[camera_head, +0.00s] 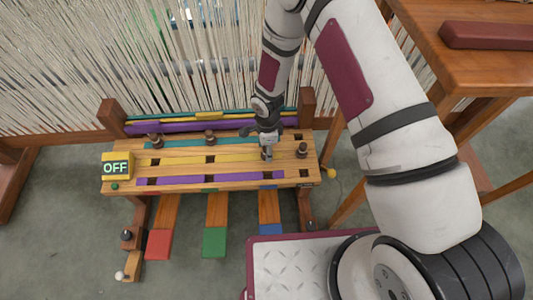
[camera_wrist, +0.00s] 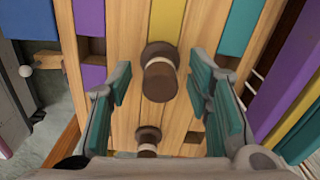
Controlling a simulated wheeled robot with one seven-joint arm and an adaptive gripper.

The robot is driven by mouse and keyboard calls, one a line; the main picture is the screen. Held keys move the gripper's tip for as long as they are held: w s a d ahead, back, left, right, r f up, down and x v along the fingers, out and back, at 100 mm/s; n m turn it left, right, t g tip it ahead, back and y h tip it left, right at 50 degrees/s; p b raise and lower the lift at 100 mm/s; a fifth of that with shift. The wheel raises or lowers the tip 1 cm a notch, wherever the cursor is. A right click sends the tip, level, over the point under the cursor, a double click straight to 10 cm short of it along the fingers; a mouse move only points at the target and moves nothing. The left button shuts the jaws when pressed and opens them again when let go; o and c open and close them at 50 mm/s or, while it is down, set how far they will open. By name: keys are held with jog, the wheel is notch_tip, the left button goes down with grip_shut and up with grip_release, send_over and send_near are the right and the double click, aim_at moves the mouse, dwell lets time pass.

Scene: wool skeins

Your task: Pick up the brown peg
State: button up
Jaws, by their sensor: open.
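My gripper (camera_head: 267,150) is over the right part of the wooden bench in the head view. In the wrist view my open gripper (camera_wrist: 161,80) has its teal-padded fingers on either side of a brown peg (camera_wrist: 160,73), with gaps between pads and peg. The peg has a dark brown round top and a paler band. A second brown peg (camera_wrist: 148,135) stands nearer the bottom of the wrist view. In the head view, brown pegs stand at the bench's left (camera_head: 155,140), middle (camera_head: 210,138) and right end (camera_head: 302,150). The peg between my fingers is mostly hidden there.
The wooden bench (camera_head: 125,172) has yellow, teal and purple strips and square holes. An OFF sign (camera_head: 116,167) stands at its left end. Red, green and blue pedals (camera_head: 214,242) extend in front. Loom threads (camera_head: 70,70) hang behind. A wooden table (camera_head: 475,65) stands right.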

jog(key=shift+c, duration=0.6)
jog(key=c, duration=0.8)
jog(key=shift+c, duration=0.2)
jog(key=shift+r, duration=0.2)
